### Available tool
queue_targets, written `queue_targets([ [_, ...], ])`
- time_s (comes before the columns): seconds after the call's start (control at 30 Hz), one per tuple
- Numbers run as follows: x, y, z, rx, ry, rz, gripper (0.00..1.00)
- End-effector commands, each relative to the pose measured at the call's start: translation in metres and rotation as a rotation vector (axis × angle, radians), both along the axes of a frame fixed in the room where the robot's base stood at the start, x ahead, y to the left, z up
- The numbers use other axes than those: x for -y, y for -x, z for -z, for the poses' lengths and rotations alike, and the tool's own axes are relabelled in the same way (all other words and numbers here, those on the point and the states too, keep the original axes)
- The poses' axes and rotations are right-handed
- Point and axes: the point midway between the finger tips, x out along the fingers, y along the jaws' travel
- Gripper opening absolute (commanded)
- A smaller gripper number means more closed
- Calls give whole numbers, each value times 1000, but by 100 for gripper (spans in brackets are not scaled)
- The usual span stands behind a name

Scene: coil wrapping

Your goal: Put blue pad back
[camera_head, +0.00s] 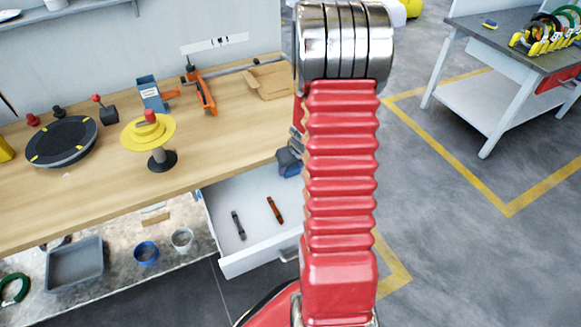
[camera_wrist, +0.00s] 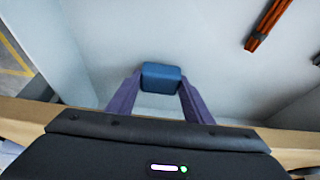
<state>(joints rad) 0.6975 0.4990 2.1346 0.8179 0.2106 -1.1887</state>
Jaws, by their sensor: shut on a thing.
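The blue pad (camera_wrist: 161,76) is between the purple fingertips of my gripper (camera_wrist: 161,86) in the wrist view, and the gripper is shut on it. The pad is over the white open drawer (camera_head: 258,188); I cannot tell if it touches the drawer's bottom. In the head view my red arm hides part of the drawer's right side, and a dark blue shape beside the arm is too small to tell apart as pad or gripper.
A dark tool (camera_head: 238,226) and an orange-brown tool (camera_head: 275,210) lie in the drawer. The wooden worktop (camera_head: 215,150) above holds a yellow stand (camera_head: 148,132), a black turntable (camera_head: 63,140) and a cardboard box (camera_head: 271,82). The drawer's middle has free room.

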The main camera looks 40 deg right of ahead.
Motion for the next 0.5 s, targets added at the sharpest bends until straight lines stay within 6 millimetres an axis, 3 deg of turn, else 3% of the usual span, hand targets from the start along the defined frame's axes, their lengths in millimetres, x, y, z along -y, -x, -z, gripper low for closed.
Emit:
queue_targets([
  [0.07, 0, 0, 2, 0, -1, 0, 28],
  [0.1, 0, 0, 2, 0, -1, 0, 47],
  [0.37, 0, 0, 2, 0, 0, 0, 65],
  [0.5, 0, 0, 2, 0, -1, -1, 65],
])
